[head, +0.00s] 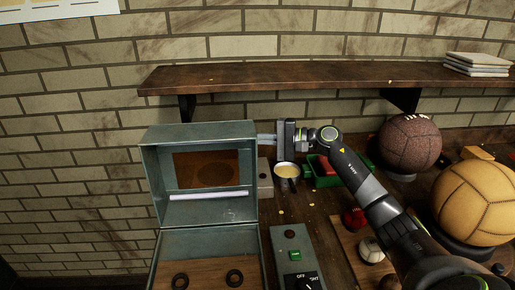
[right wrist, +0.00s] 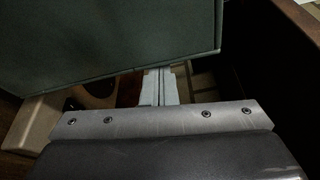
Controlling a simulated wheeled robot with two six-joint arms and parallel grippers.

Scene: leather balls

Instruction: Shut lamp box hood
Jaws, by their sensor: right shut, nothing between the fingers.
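The lamp box (head: 262,262) is a grey-green metal case at the lower middle of the head view. Its hood (head: 205,130) stands raised and open, with a brown window and a white tube inside. My right gripper (head: 264,139) is at the hood's upper right edge, its fingers pointing left. The fingers (right wrist: 159,85) are shut and empty. In the right wrist view the hood's panel (right wrist: 100,35) fills the upper left, close to the fingertips. I cannot tell whether they touch it. My left gripper is not in view.
A control panel with a switch (head: 297,255) sits right of the box. A cup (head: 287,171), a green tray (head: 325,180), a brown ball (head: 409,143) and a tan ball (head: 478,203) stand further right. A wooden shelf (head: 300,75) runs along the brick wall above.

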